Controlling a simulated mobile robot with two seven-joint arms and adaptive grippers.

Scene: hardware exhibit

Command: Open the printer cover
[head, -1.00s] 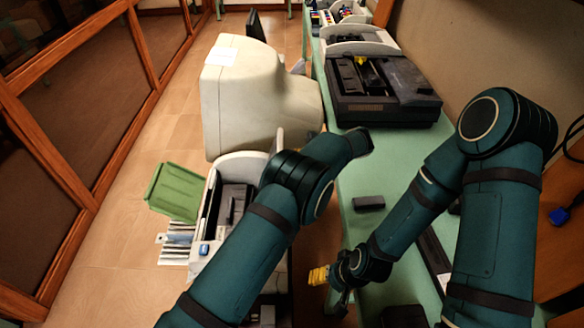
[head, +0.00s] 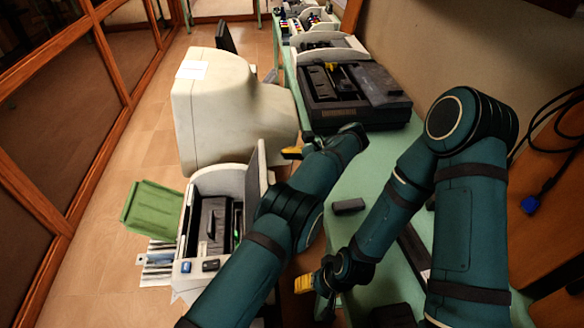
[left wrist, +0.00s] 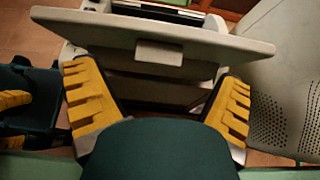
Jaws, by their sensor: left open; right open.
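The white printer (head: 225,178) stands at left centre in the head view, with dark parts showing inside. Its grey cover (head: 256,172) stands raised, roughly upright, at the printer's right side. In the left wrist view the cover (left wrist: 220,45) spans the picture as a wide flat panel with a small tab (left wrist: 158,53). My left gripper (left wrist: 158,100) is open, with the panel's tab between and beyond its yellow fingers; I cannot tell whether they touch it. In the head view one left finger shows right of the cover. My right gripper (head: 305,283) is open and lower, away from the printer.
A green tray (head: 152,208) juts from the printer's left. A large beige monitor (head: 225,110) stands behind it. The green table (head: 375,195) at right carries a black machine (head: 350,90) and a small dark block (head: 348,207). Floor at left is clear.

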